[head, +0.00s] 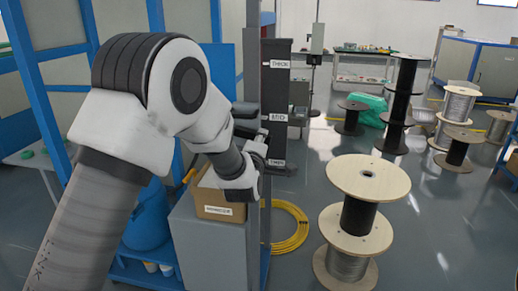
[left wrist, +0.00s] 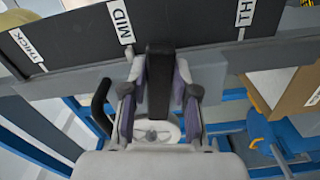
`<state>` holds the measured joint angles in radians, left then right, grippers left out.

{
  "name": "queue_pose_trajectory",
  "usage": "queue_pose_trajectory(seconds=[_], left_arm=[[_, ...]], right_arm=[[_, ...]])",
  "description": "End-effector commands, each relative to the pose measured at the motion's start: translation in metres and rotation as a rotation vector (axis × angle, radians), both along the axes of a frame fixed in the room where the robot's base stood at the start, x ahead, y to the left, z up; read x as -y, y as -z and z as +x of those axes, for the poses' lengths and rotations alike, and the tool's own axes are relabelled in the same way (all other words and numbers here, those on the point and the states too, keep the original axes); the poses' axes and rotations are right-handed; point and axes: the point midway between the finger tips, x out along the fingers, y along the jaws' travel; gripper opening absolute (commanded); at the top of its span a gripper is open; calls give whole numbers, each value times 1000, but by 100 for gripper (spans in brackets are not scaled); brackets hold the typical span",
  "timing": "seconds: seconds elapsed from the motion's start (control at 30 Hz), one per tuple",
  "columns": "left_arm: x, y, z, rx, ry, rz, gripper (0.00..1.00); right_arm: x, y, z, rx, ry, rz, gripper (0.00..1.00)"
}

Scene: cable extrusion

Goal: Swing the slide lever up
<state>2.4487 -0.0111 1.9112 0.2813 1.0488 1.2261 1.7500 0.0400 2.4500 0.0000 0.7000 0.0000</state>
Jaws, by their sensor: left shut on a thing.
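The slide lever (left wrist: 159,75) is a black bar in the left wrist view, between the fingers of my left gripper (left wrist: 158,92). The gripper is shut on it. The lever sits between the MID label and the partly cut-off label at right, nearer MID. In the head view my left gripper (head: 257,142) is at the dark upright panel (head: 275,88), between its MID and THIN labels. There the arm and gripper largely hide the lever. My right gripper is not in view.
A cardboard box (head: 214,208) sits on a grey cabinet (head: 205,250) under my left arm. A blue frame (head: 36,85) stands at left. Wooden cable spools (head: 368,178) stand on the floor at right, beside a yellow cable coil (head: 291,235). Open floor lies between.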

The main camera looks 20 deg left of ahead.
Motion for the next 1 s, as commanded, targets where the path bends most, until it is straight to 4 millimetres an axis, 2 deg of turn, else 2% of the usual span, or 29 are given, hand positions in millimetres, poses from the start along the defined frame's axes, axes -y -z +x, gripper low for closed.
queue_pose_trajectory(seconds=[0.6,0.63,0.7,1.0], left_arm=[[1,-5,1,15,1,-52,0],[1,-5,1,15,1,-52,36],[1,-5,1,15,1,-52,54],[1,-4,-1,13,0,-50,54]], right_arm=[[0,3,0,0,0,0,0],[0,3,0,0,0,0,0],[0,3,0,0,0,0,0],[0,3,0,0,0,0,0]])
